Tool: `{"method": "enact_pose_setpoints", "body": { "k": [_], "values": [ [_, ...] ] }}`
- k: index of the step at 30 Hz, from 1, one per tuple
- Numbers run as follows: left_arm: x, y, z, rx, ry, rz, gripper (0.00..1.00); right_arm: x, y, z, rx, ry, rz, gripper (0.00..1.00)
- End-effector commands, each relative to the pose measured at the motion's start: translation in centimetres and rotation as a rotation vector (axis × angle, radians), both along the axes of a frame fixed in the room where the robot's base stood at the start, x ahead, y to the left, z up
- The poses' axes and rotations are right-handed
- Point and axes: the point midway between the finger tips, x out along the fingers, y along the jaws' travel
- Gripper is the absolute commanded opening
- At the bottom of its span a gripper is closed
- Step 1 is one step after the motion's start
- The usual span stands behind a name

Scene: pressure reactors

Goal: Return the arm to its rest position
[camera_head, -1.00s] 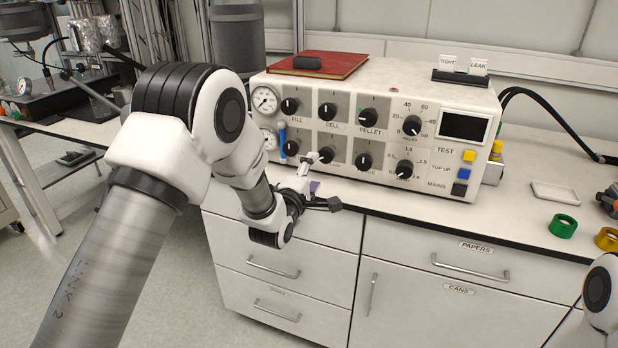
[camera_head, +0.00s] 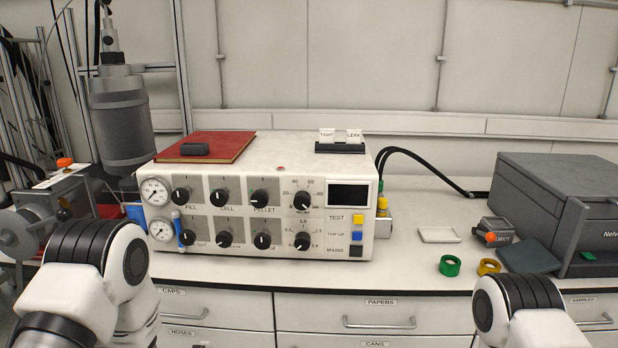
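My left arm (camera_head: 85,285) is at the lower left of the head view, folded back in front of the drawers. My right arm (camera_head: 525,310) is at the lower right, in front of the counter edge. Neither gripper shows in the frame, so I cannot see their fingers. The control box (camera_head: 265,190) with its knobs, gauges and dark display stands on the counter, clear of both arms.
A green ring (camera_head: 450,265), a yellow ring (camera_head: 489,266) and a white tray (camera_head: 438,235) lie to the right. A grey machine (camera_head: 560,195) stands at far right.

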Motion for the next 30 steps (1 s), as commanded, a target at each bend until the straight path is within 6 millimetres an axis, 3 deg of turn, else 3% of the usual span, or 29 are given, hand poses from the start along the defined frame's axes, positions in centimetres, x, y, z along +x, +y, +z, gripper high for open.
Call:
{"method": "enact_pose_setpoints", "body": {
  "k": [1,3,5,6,9,12,15,18,30],
  "values": [
    [-3.5,0.1,-2.3,0.057,0.12,-0.031,0.7,0.0,0.0,1.4,0.0,0.0,0.0,0.4],
    [-9.0,0.3,-5.9,0.168,0.292,-0.117,0.7,0.0,0.0,2.1,0.0,0.0,0.0,0.4],
    [-14.0,0.4,-8.3,0.27,0.443,-0.221,0.7,0.0,0.0,2.7,0.0,0.0,0.0,0.4],
    [-17.5,0.4,-9.5,0.339,0.541,-0.313,0.7,0.0,0.0,3.0,0.0,0.001,0.0,0.4],
    [-26.4,0.5,-11.0,0.52,0.768,-0.641,0.7,0.0,0.0,3.5,0.0,0.001,0.0,0.4],
    [-31.6,0.4,-10.8,0.665,0.866,-1.002,0.7,0.0,0.0,3.1,0.0,0.001,0.0,0.4],
    [-33.3,0.4,-10.7,0.758,0.866,-1.245,0.7,0.0,0.0,3.1,0.0,0.001,0.0,0.4],
    [-33.6,0.3,-10.7,0.807,0.842,-1.349,0.7,0.0,0.0,3.1,0.0,0.001,0.0,0.4],
    [-33.4,0.3,-10.7,0.819,0.833,-1.36,0.7,0.0,0.0,3.1,0.0,0.001,0.0,0.4]
  ]
}}
